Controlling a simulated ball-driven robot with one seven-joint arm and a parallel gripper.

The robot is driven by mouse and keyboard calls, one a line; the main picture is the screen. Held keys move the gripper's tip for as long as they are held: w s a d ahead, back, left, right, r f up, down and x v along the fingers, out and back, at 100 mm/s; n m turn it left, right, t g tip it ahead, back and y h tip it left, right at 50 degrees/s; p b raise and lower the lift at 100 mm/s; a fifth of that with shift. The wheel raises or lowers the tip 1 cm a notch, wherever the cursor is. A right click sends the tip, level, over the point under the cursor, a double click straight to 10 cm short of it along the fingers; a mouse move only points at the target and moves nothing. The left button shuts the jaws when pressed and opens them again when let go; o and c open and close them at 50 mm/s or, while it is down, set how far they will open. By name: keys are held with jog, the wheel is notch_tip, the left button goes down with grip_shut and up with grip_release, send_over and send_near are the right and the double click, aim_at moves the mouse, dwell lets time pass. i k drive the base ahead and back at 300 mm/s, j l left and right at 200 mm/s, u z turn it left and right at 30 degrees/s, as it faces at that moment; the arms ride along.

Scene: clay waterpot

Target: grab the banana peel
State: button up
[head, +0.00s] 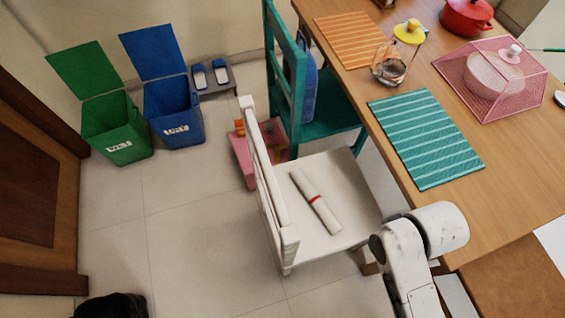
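I cannot make out a banana peel in the head view. Small yellow and orange things show in and at a pink box (243,165) on the floor behind the white chair, too small and partly hidden to name. Part of my white arm shows at the lower right, in front of the table edge. My gripper is not in view.
A white chair (340,171) holds a rolled paper (316,203). A teal chair (284,84) stands behind it. The wooden table (455,212) bears a teal mat (424,138), a glass jug (388,72) and a pink mesh cover (492,82). Green (118,130) and blue bins (174,112) stand open.

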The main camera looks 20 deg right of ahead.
aim_at(277, 147)
jog(key=k+j+u, duration=0.15)
jog(key=u, duration=0.75)
jog(key=i+j, duration=0.15)
jog(key=i, duration=0.25)
jog(key=i+j, duration=0.2)
jog(key=i, duration=0.2)
jog(key=i+j, duration=0.15)
jog(key=i, duration=0.25)
jog(key=i+j, duration=0.2)
jog(key=i, duration=0.2)
jog(key=i+l+z, duration=0.1)
jog(key=i+z, duration=0.6)
jog(key=i+j+z, duration=0.35)
jog(key=i+l, duration=0.1)
